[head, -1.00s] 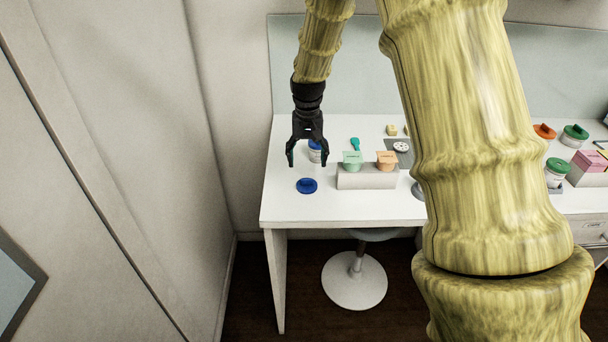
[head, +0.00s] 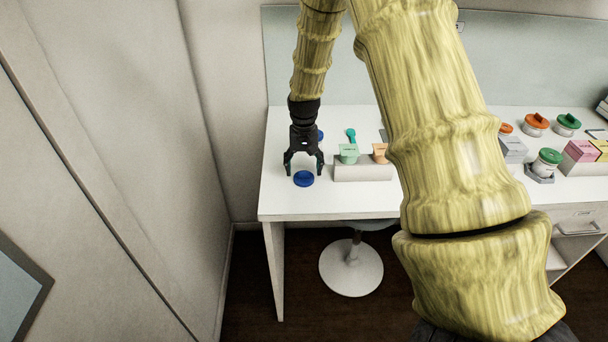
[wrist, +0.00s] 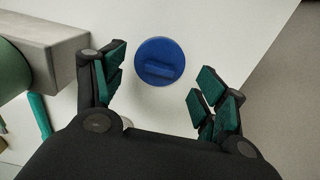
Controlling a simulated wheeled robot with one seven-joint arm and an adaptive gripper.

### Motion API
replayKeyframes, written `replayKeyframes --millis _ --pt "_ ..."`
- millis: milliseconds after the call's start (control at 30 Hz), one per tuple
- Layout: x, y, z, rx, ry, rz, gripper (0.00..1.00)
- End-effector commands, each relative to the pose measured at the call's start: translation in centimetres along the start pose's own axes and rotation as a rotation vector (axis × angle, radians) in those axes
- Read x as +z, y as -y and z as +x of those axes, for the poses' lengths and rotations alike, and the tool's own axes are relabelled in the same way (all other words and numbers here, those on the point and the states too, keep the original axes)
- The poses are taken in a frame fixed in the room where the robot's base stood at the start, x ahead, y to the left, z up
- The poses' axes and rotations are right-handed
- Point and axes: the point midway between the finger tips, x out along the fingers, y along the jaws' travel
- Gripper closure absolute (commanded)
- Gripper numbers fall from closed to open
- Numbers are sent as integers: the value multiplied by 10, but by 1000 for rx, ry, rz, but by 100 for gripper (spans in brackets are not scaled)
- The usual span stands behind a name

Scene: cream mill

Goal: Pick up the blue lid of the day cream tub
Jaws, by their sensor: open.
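The blue lid (head: 304,179) lies on the white table near its front left corner. It is round with a raised bar grip across its top, and the wrist view shows it whole (wrist: 158,61). My gripper (head: 304,172) is open and empty, with its fingers pointing down close to the lid. In the wrist view the lid lies ahead of and between the two green-padded fingers (wrist: 157,88), with neither seen touching it. Behind my gripper a blue-topped tub (head: 320,135) is mostly hidden.
A grey block (head: 363,172) with a green cup (head: 348,153) and an orange cup (head: 380,152) stands right of the lid. A teal scoop (head: 351,135) lies behind it. The white table (head: 285,202) is clear at its left front. Several lidded tubs stand farther right.

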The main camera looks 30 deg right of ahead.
Motion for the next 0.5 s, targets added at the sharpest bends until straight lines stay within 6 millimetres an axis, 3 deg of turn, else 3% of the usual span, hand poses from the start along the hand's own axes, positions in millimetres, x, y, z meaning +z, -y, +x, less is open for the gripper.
replayKeyframes --millis 233,500 --pt "0 -1 23 1 2 -1 28" --pt "0 0 31 0 -1 -1 28"
